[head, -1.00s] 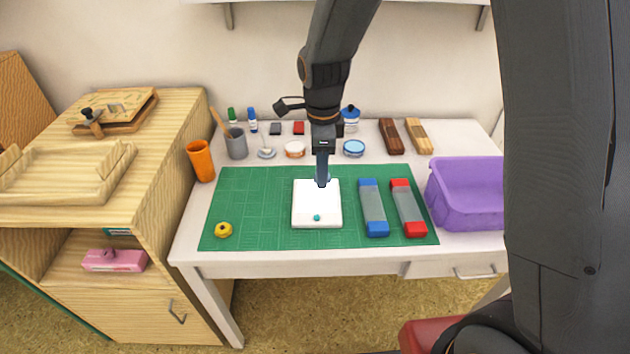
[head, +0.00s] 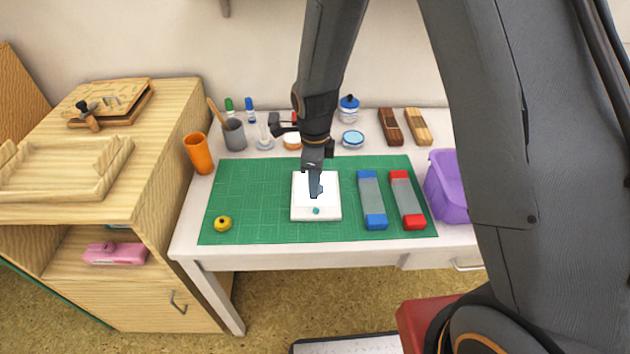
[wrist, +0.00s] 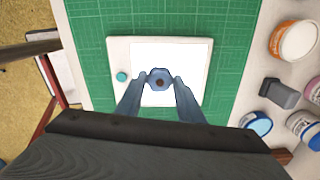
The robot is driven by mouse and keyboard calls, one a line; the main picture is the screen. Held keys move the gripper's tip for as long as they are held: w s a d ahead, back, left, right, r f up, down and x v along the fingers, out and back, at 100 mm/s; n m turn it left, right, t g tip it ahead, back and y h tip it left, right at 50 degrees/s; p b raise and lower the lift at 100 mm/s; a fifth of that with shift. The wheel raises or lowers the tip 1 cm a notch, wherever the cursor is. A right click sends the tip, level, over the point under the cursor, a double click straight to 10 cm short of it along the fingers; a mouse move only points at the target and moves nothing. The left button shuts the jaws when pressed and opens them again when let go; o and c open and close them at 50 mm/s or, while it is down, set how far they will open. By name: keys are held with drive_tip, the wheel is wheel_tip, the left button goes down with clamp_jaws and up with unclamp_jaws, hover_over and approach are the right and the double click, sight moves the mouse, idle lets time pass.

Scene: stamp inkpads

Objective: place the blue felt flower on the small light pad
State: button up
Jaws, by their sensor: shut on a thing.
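The blue felt flower (wrist: 159,79) with a dark centre is held between the fingertips of my gripper (wrist: 160,84) in the wrist view. In the head view my gripper (head: 315,192) is over the small light pad (head: 301,212), and a bit of the blue flower (head: 320,189) shows beside the fingers. The pad is a white square with a bright white panel and a teal knob; it also shows in the wrist view (wrist: 195,100). I cannot tell whether the flower touches the panel.
A yellow flower-like piece (head: 222,223) lies on the green mat (head: 260,195) at left. A blue-ended case (head: 371,200) and a red-ended case (head: 407,200) lie right of the pad. A purple bin (head: 448,190) stands at right. Bottles and jars line the back.

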drive_tip(key=shift+f, duration=0.2)
drive_tip(key=shift+f, duration=0.1)
drive_tip(key=o, duration=1)
wheel_tip(320, 180, up, 12)
drive_tip(key=b, duration=0.2)
drive_tip(key=s+d+r+n, duration=0.1)
drive_tip(key=s+d+n, duration=1.4)
drive_tip(key=n, duration=0.5)
